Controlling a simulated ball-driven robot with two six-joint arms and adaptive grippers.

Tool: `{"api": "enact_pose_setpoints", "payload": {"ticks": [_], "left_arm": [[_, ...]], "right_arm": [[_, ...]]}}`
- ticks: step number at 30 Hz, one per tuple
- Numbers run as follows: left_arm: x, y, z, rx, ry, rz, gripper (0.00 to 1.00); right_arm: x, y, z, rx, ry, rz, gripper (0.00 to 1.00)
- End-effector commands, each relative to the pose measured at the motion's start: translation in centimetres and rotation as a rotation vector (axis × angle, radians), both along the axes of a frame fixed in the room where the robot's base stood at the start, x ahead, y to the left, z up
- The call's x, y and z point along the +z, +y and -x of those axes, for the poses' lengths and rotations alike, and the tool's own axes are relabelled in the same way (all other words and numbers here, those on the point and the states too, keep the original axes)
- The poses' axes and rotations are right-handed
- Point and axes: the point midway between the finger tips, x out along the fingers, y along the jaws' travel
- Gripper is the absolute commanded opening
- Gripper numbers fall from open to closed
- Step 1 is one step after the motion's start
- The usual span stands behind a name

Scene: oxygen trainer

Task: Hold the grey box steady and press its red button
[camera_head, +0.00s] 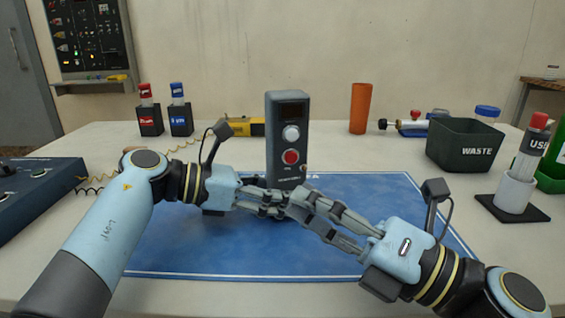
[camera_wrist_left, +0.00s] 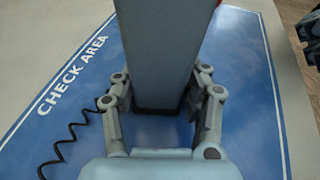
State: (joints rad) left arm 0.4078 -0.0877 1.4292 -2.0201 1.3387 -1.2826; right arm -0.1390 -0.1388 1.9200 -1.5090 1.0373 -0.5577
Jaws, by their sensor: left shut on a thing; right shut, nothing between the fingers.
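The fingers of the two grippers overlap in the head view and partly hide the box's base.
The blue mat (camera_head: 190,250) is mostly bare. Behind are red and blue capped holders (camera_head: 150,120), an orange cylinder (camera_head: 360,108) and a yellow tool (camera_head: 245,127). A control panel (camera_head: 35,190) lies left.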

Motion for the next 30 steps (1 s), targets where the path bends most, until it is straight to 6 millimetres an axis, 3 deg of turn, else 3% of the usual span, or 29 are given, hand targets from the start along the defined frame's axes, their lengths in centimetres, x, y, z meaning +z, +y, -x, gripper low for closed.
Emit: {"api": "enact_pose_setpoints", "payload": {"ticks": [6, 7, 13, 23, 30], "left_arm": [[0.0, 0.0, 0.0, 0.0, 0.0, 0.0, 0.28], [0.0, 0.0, 0.0, 0.0, -0.001, 0.0, 0.48], [0.0, 0.0, 0.0, 0.0, 0.0, 0.0, 0.73], [0.1, 0.5, 0.1, 0.002, -0.001, -0.001, 0.73], [1.3, 4.6, 1.3, 0.002, -0.002, -0.006, 0.73]], "right_arm": [[0.0, 0.0, 0.0, 0.0, 0.0, 0.0, 0.0], [0.0, 0.0, 0.0, 0.0, 0.0, 0.0, 0.0], [0.0, 0.0, 0.0, 0.0, 0.0, 0.0, 0.0], [0.0, 0.0, 0.0, 0.0, -0.001, 0.001, 0.0], [0.0, 0.0, 0.0, 0.0, -0.001, 0.001, 0.0]]}}
